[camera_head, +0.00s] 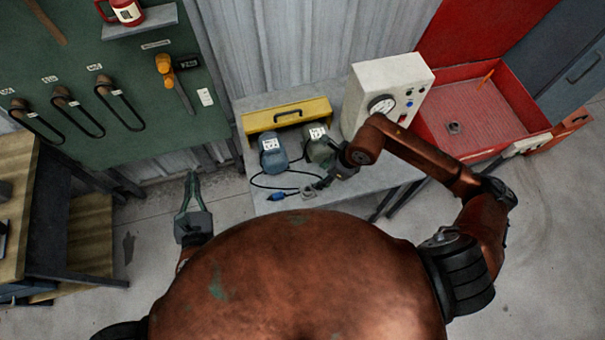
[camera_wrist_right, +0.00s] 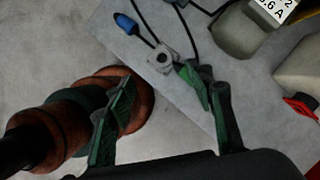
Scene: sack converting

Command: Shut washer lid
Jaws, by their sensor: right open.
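The parts washer (camera_head: 470,125) is a red basin at the right of the head view. Its red lid (camera_head: 475,30) stands raised at the back, cut off by the top edge, so the basin is open. A small round drain fitting lies on the basin floor. My right gripper (camera_head: 317,184) is over the front of the grey bench, left of the washer and away from the lid. In the right wrist view its green fingers (camera_wrist_right: 158,85) are apart with nothing held. My left gripper (camera_head: 192,180) hangs over the floor left of the bench, its fingertips together and empty.
The grey bench (camera_head: 262,207) holds a yellow case (camera_head: 287,115), two motors, cables with a blue plug (camera_head: 277,196), a small metal block (camera_wrist_right: 163,58) and a white gauge box (camera_head: 390,85) beside the washer. A green tool board (camera_head: 120,130) and wooden table stand left.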

